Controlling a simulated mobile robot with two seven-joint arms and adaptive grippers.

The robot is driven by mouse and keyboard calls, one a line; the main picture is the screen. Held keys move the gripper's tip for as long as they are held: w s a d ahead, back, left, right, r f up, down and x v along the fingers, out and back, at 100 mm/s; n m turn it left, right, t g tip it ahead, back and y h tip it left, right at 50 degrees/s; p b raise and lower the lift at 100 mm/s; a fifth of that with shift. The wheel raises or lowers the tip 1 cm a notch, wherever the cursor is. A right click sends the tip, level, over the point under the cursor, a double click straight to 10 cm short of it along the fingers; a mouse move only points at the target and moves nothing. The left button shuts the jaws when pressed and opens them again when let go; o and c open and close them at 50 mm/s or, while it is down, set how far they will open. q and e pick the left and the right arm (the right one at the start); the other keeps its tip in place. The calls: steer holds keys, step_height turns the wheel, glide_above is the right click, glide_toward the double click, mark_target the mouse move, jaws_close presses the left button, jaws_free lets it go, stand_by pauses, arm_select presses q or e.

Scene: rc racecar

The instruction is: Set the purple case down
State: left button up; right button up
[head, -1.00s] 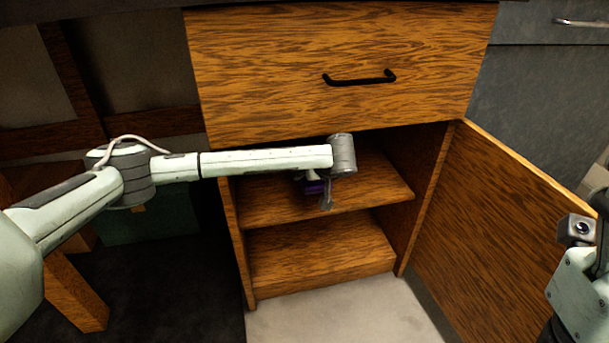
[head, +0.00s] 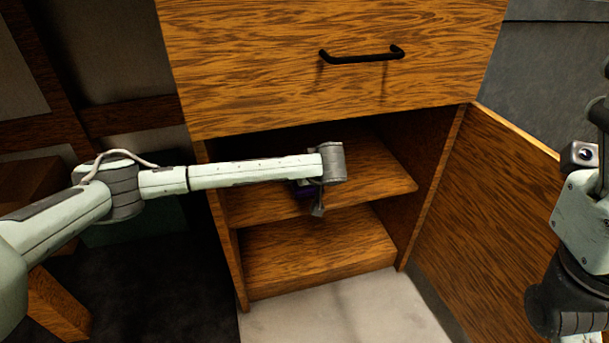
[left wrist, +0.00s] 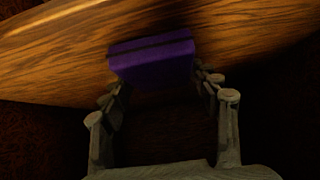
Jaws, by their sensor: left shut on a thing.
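The purple case (left wrist: 152,62) is between the two fingers of my left gripper (left wrist: 158,85) in the left wrist view. It is a small box with a dark seam near one edge. In the head view only a small dark purple part of the case (head: 302,190) shows under my left wrist. My left gripper (head: 314,200) is shut on it at the middle shelf (head: 375,182) of the open cabinet. I cannot tell whether the case touches the shelf. My right arm is at the right edge, but its fingers are not clearly visible.
The cabinet's closed drawer (head: 330,85) with a black handle (head: 362,56) is just above my left arm. The open door (head: 480,210) stands at the right. The bottom shelf (head: 315,255) is empty, and the middle shelf is free to the right.

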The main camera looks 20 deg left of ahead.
arm_select(q)
steer(key=shift+f, duration=0.15)
steer(key=o, duration=1.3)
steer(key=shift+r, duration=0.35)
steer(key=p+v, duration=0.3)
steer(key=v, duration=0.8)
steer(key=shift+s+d+r, duration=0.15)
steer(key=shift+s+d, duration=0.05)
steer(key=shift+s, duration=0.1)
